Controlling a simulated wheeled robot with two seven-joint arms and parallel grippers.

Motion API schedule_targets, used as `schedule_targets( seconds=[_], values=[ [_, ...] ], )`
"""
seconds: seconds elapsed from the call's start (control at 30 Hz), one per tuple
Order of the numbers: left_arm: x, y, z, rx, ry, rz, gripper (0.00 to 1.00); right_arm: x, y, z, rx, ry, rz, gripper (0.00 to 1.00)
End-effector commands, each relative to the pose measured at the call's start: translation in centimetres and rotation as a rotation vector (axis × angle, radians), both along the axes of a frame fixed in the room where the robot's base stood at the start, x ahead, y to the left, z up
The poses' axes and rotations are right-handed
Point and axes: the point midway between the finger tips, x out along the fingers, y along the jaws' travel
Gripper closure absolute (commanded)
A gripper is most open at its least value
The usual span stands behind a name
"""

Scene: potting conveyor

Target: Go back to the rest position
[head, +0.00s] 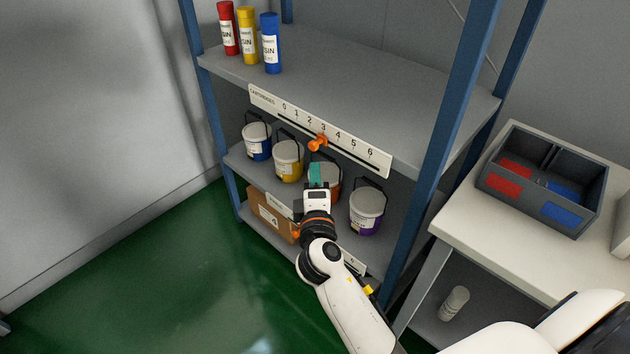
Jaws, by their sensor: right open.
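My right gripper (320,173) is at the front of the rack's middle shelf, with its arm reaching in from the lower right. It is open, and its teal fingers overlap the third bucket (334,186), an orange-brown one with a dark handle. The gripper hides much of that bucket, and I cannot tell whether they touch. My left gripper is out of view.
Blue, yellow and purple buckets (366,209) share the shelf. Above is a 0-to-6 scale (362,152) with an orange pointer (317,143) near 3. A grey bin (552,222) sits on the right table (462,215). Green floor (150,270) is clear at left.

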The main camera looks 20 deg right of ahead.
Motion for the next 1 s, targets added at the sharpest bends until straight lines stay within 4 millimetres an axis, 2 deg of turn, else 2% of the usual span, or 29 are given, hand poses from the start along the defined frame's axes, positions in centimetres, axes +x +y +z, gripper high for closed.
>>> schedule_targets(
  seconds=[0.27, 0.37, 0.47, 0.57, 0.6, 0.67, 0.7, 0.77, 0.8, 0.87, 0.9, 0.97, 1.0],
  values=[
    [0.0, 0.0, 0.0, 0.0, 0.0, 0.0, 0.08, 0.0, 0.0, -0.1, 0.001, 0.003, 0.001, 0.57],
    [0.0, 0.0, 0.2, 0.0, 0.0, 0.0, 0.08, 0.2, 0.3, -1.7, 0.025, 0.033, 0.018, 0.57],
    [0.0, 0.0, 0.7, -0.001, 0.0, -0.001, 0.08, 0.2, 1.2, -6.1, 0.093, 0.113, 0.056, 0.57],
    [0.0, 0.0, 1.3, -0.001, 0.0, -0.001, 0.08, -0.6, 2.2, -12.8, 0.209, 0.236, 0.097, 0.57],
    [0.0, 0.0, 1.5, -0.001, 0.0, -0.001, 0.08, -1.4, 2.6, -15.8, 0.266, 0.29, 0.108, 0.57],
    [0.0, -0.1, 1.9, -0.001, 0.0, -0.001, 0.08, -2.9, 3.2, -20.2, 0.353, 0.371, 0.114, 0.57],
    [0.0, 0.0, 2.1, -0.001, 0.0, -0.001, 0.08, -4.2, 3.4, -23.0, 0.412, 0.422, 0.11, 0.57],
    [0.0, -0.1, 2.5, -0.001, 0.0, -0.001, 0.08, -6.5, 3.7, -27.0, 0.5, 0.498, 0.097, 0.57],
    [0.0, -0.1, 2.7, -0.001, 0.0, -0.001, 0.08, -8.3, 3.8, -29.6, 0.56, 0.547, 0.081, 0.57],
    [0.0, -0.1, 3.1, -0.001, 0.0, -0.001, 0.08, -11.2, 3.9, -33.2, 0.648, 0.619, 0.048, 0.57],
    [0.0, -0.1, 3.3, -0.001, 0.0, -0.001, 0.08, -13.3, 3.8, -35.4, 0.707, 0.663, 0.02, 0.57],
    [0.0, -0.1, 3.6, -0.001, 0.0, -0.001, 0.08, -16.8, 3.7, -38.5, 0.793, 0.727, -0.034, 0.57],
    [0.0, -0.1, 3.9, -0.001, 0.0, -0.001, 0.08, -19.3, 3.4, -40.3, 0.846, 0.766, -0.076, 0.57]
  ],
)
